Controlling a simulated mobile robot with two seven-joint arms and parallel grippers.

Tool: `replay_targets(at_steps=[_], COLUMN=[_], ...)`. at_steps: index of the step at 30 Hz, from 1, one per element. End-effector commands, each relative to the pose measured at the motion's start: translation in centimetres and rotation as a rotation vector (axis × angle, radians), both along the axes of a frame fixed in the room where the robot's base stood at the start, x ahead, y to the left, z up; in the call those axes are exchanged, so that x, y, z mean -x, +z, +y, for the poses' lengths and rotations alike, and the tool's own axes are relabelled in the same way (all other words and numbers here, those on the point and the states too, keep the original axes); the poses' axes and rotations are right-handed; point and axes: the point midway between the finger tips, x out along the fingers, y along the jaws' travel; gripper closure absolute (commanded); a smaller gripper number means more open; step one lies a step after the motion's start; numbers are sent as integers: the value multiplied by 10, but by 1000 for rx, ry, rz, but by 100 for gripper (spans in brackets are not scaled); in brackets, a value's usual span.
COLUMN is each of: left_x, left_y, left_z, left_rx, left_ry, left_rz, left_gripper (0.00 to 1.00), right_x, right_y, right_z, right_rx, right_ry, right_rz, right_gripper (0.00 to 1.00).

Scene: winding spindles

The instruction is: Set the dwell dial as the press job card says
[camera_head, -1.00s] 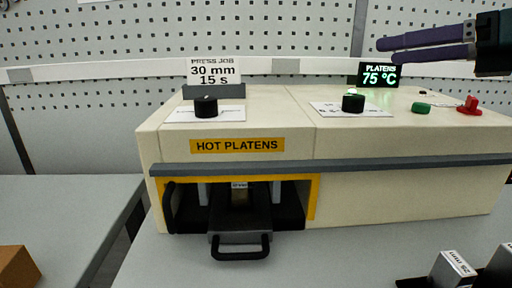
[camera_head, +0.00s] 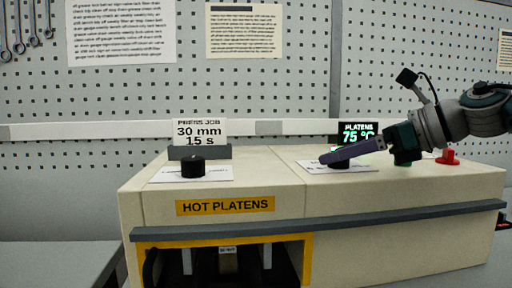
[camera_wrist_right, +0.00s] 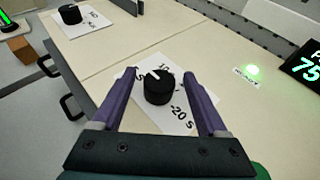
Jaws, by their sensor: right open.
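The dwell dial (camera_wrist_right: 158,92) is a black knob with a white mark on a white scale card with seconds; "-20 s" is legible at lower right. In the right wrist view its mark points up and slightly left. My right gripper (camera_wrist_right: 157,80) is open, its purple fingers on either side of the knob; I cannot tell whether they touch it. In the head view the right gripper (camera_head: 335,157) partly hides the dial. My left gripper is out of view.
The other black dial (camera_head: 193,168) sits at the left on its own card. A display (camera_head: 357,134) reads PLATENS 75 °C. A red knob (camera_head: 447,157) is right of my gripper. A HOT PLATENS label (camera_head: 225,205) is above the press opening.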

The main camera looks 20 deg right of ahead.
Motion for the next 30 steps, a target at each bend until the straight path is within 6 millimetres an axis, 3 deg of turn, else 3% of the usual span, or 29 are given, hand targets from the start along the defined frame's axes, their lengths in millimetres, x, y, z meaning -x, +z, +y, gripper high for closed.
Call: replay_targets(at_steps=[11,30], left_x=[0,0], left_y=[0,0], left_z=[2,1], left_rx=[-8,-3], left_ry=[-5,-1], left_rz=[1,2], left_gripper=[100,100], right_x=[-6,-6], right_y=[-3,-3], right_z=[4,4], right_rx=[1,1], right_ry=[0,0], right_rz=[0,0], right_gripper=[24,95])
